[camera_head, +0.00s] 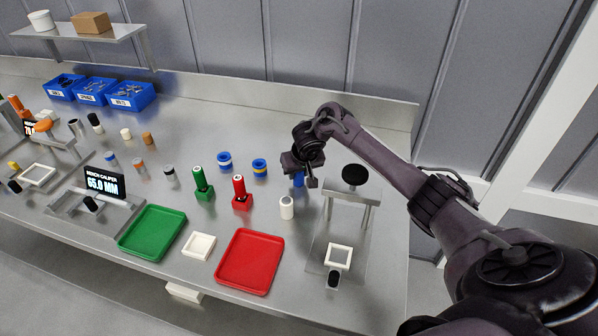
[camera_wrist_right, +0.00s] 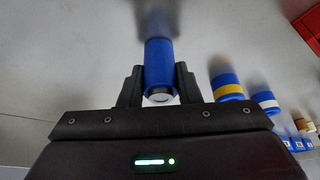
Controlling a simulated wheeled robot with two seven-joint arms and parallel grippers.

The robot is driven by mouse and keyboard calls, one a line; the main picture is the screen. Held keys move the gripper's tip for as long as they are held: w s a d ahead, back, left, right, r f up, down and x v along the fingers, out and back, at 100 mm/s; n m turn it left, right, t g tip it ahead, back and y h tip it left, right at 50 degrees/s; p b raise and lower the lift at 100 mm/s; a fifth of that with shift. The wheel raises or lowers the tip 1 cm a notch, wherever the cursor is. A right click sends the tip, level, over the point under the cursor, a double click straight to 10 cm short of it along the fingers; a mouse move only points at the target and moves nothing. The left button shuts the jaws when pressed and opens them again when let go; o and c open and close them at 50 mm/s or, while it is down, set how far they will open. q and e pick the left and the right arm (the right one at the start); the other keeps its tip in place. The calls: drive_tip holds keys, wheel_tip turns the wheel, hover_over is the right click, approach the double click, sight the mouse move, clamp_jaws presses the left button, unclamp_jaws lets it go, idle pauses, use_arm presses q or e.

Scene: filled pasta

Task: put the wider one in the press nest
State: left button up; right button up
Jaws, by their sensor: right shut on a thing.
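My right gripper (camera_head: 304,178) is shut on a blue cylinder (camera_head: 298,180), just left of the press. In the right wrist view the fingers grip the sides of the blue cylinder (camera_wrist_right: 159,65), whose near end is pale. Two more blue cylinders stand to the left, one with a white band (camera_head: 224,161) and one with a yellow band (camera_head: 260,166). The press has a black knob (camera_head: 355,174) on a metal frame. Its nest, a white square frame (camera_head: 329,255), looks empty. My left gripper is not in view.
A white cylinder (camera_head: 287,208) stands left of the press. Red (camera_head: 247,288) and green (camera_head: 135,245) trays lie near the front edge. Red (camera_head: 241,200) and green (camera_head: 203,190) holders stand behind them. A caliper display (camera_head: 103,183) reads 65.0 MM. Blue bins (camera_head: 130,103) stand at back left.

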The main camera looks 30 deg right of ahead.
drive_tip(key=o, duration=1.1)
drive_tip(key=shift+f, duration=0.1)
drive_tip(key=p+v, duration=0.4)
drive_tip(key=v, duration=0.8)
drive_tip(key=shift+s, duration=0.1)
